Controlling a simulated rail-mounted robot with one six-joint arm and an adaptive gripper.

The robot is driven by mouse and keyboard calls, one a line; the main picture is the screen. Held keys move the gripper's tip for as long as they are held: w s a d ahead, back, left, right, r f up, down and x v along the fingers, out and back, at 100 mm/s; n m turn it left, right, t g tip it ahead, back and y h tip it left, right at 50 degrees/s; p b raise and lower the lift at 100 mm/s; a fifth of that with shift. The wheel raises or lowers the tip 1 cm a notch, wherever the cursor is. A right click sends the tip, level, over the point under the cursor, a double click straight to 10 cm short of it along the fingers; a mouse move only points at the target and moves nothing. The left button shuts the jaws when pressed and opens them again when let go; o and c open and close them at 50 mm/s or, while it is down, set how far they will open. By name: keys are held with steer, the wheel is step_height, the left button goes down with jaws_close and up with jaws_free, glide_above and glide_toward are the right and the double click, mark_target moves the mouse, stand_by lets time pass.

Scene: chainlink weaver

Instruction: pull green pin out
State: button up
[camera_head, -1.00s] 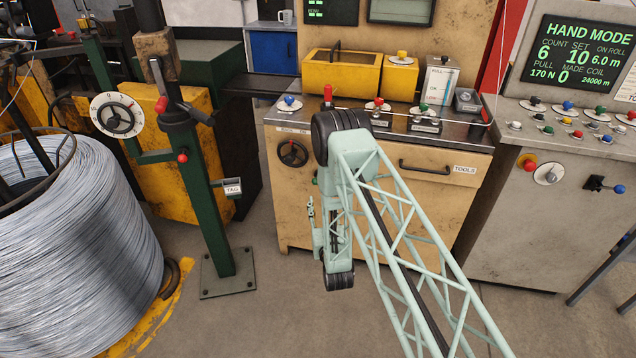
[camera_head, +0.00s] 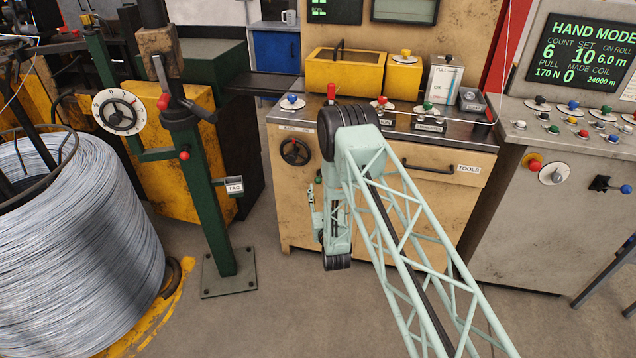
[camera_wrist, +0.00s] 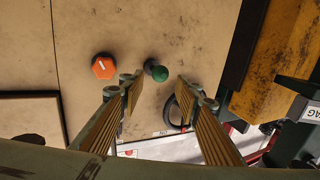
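The green pin (camera_wrist: 155,70) shows as a round green head on a dark collar in the tan cabinet front (camera_wrist: 200,35). In the wrist view it is beyond the tips of my gripper (camera_wrist: 156,88), roughly midway between them. The two ribbed fingers are wide apart with nothing between them, and neither touches the pin. An orange-red hexagonal knob (camera_wrist: 103,67) sits left of the pin in that view. In the head view my arm hides most of the gripper and I cannot make out the pin clearly.
A black handwheel (camera_wrist: 182,110) lies close to the right finger; it also shows in the head view (camera_head: 295,151). A green post (camera_head: 205,190) with a tag stands left of the cabinet. A wire coil (camera_head: 80,245) is farther left. The cabinet top carries several coloured knobs.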

mark_target(319, 182)
steer(key=shift+b+x, duration=0.7)
steer(key=shift+x, duration=2.7)
